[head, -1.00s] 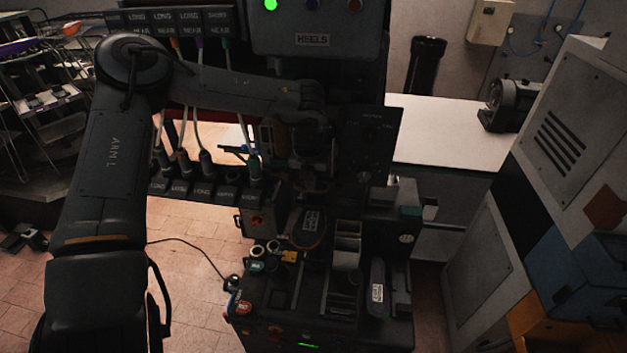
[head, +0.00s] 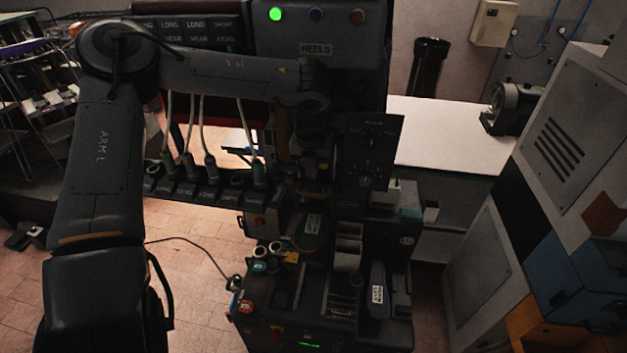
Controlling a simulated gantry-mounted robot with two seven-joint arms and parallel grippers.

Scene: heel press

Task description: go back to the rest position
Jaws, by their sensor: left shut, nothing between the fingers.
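My left arm comes in from the left, bends at a high elbow and reaches across to the front of the heel press (head: 318,50). My left gripper (head: 317,186) hangs below the wrist, dark against the dark machine. It is shut and holds nothing; its fingertips are hard to make out. It is above the press's lower deck, near a dark rounded piece with a white label (head: 311,226); I cannot tell the exact gap. My right gripper is not in view.
A rack of labelled tools with hoses (head: 205,190) stands left of the press, close under my left forearm. A dark control panel (head: 373,150) stands just right of the gripper. A white worktop (head: 440,135) lies behind at right. Tiled floor (head: 190,265) is open at lower left.

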